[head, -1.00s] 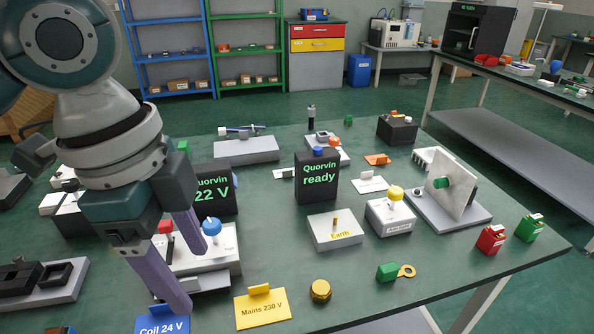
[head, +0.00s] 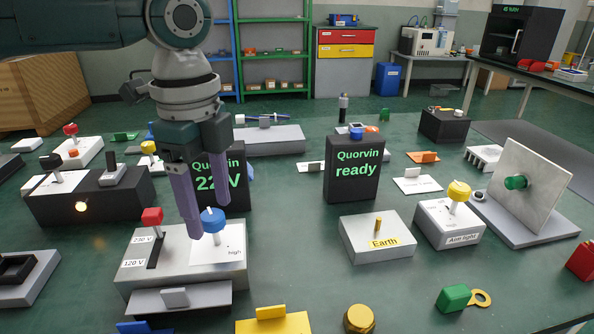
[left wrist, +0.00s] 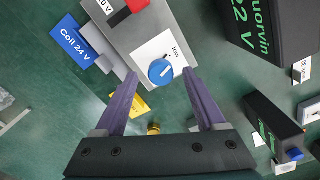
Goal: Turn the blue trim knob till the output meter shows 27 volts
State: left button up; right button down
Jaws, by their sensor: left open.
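The blue trim knob (head: 213,220) stands on the white plate of a grey power unit (head: 180,262). In the left wrist view the knob (left wrist: 161,71) has a white pointer line and lies just beyond and between the fingertips. My left gripper (head: 208,222) is open, its purple fingers pointing down around the knob's area; I cannot tell whether either touches it. The black output meter (head: 232,181) behind reads 22 V in green, partly hidden by my gripper. The right gripper is not in view.
A red selector (head: 152,216) marked 230 V and 120 V sits left of the knob. A black "Quorvin ready" display (head: 352,168), an Earth block (head: 376,239) and a yellow-knobbed box (head: 450,221) stand to the right. Green table shows bare between them.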

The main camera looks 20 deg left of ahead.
pick_arm(q)
jog(key=shift+f, duration=0.6)
jog(key=shift+c, duration=0.2)
grip_shut()
